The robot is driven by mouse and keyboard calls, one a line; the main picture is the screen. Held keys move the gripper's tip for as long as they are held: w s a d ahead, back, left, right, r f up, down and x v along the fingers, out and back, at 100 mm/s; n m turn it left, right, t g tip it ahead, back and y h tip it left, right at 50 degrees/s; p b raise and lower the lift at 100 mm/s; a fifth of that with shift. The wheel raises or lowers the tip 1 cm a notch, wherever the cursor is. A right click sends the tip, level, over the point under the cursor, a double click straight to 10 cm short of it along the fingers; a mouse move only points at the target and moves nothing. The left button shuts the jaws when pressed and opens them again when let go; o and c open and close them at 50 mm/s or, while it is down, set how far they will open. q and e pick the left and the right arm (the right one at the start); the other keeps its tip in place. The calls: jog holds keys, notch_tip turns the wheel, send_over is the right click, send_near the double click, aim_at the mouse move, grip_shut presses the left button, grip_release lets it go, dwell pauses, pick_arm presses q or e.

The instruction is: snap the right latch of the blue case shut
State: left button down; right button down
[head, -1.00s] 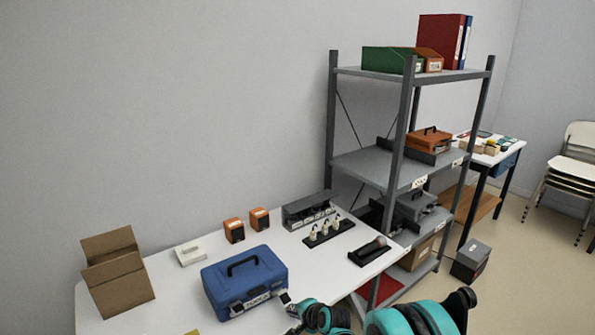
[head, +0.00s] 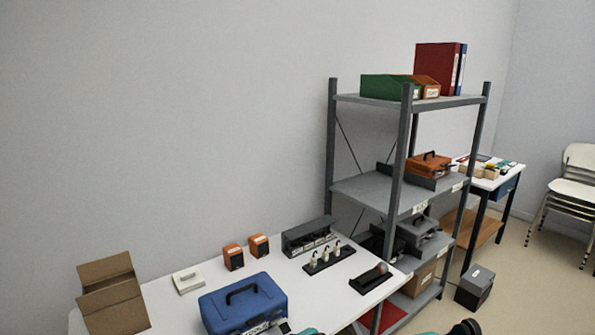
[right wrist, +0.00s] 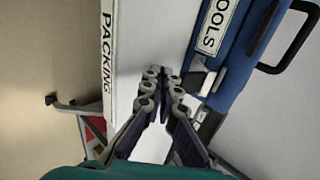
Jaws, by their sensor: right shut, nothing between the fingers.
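The blue case (head: 243,303) stands on the white table with its lid down and its black handle on top; the bottom edge of the head view cuts off its front. In the right wrist view the case (right wrist: 232,75) is on the right, with a "TOOLS" label. A pale latch (right wrist: 203,80) shows on its front beside the label; I cannot tell whether it is fully closed. My right gripper (right wrist: 163,76) is shut and empty, with its fingertips just in front of the case near this latch. Contact is unclear. My left gripper is not in view.
The table edge with a "PACKING" label (right wrist: 108,50) runs beside my right gripper. On the table (head: 172,310) are a cardboard box (head: 112,297), a white item (head: 187,280), orange boxes (head: 233,257) and a dark rack (head: 308,236). A grey shelf (head: 375,188) stands to the right.

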aim_at(286, 329)
jog(key=shift+w+a+r+p, duration=0.2)
jog(key=shift+w+a+r, duration=0.15)
jog(key=shift+w+a, duration=0.35)
jog(key=shift+w+a+r+p, duration=0.2)
jog(key=shift+w+a+r, duration=0.2)
jog(key=shift+w, duration=0.5)
dwell(0.7)
jog(key=shift+f, duration=0.1)
dwell(0.4)
jog(key=s+d, duration=0.4)
jog(key=s, duration=0.1)
jog(key=shift+s+b, duration=0.4)
